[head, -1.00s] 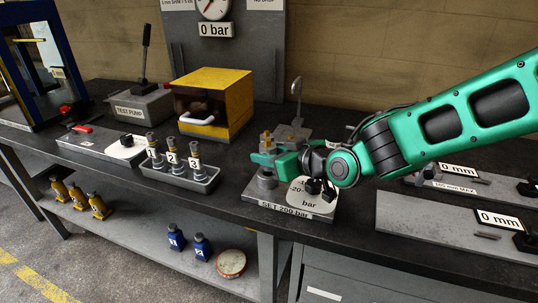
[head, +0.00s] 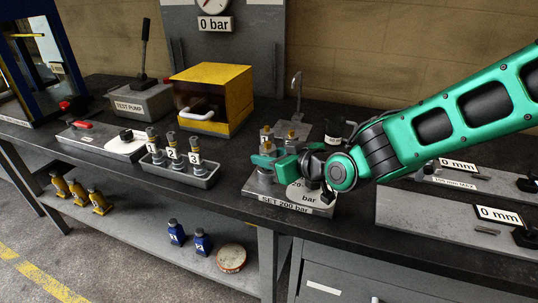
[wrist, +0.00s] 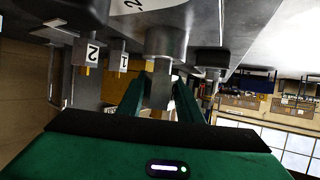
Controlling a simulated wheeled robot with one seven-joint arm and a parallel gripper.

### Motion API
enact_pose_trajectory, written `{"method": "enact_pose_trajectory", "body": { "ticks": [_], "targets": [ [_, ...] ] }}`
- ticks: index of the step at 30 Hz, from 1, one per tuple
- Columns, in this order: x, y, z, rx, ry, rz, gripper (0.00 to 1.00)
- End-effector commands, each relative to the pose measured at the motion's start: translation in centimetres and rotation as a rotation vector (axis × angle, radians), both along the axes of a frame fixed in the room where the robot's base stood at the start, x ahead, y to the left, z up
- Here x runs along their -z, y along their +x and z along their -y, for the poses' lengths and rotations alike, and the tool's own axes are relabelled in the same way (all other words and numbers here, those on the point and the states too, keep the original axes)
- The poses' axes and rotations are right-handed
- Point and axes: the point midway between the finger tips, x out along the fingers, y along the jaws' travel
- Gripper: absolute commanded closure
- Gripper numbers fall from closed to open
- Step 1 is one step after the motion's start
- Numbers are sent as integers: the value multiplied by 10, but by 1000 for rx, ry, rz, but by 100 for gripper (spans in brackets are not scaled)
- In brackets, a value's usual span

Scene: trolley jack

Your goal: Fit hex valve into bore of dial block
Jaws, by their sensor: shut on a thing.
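The dial block (head: 262,190), marked "SET 200 bar", lies near the front edge of the bench. Its round boss shows under my gripper in the head view, and as a grey cylinder (wrist: 166,40) in the upside-down wrist view. My gripper (head: 268,160) is over the block's left part. In the wrist view its fingers (wrist: 158,100) are shut on the grey hex valve (wrist: 158,88), which has a brass tip. The valve lines up with the boss, with a narrower neck between hex and boss. The bore's mouth is hidden, so seating depth cannot be told.
Other brass-tipped fittings (head: 291,134) stand close behind my gripper. A tray (head: 205,180) of numbered posts 1, 2 and 3 stands to the left. The yellow box (head: 238,98) is behind it. Grey plates with "0 mm" labels (head: 498,215) lie right. Bench between tray and block is clear.

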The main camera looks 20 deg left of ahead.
Motion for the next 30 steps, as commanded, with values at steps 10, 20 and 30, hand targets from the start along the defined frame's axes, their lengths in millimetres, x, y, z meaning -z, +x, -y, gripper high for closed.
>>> {"method": "enact_pose_trajectory", "body": {
  "ticks": [10,20,30],
  "targets": [
    [7,0,0,0,1,0,100],
    [14,0,0,0,1,0,100],
    [18,0,0,0,1,-1,46]
  ]
}}
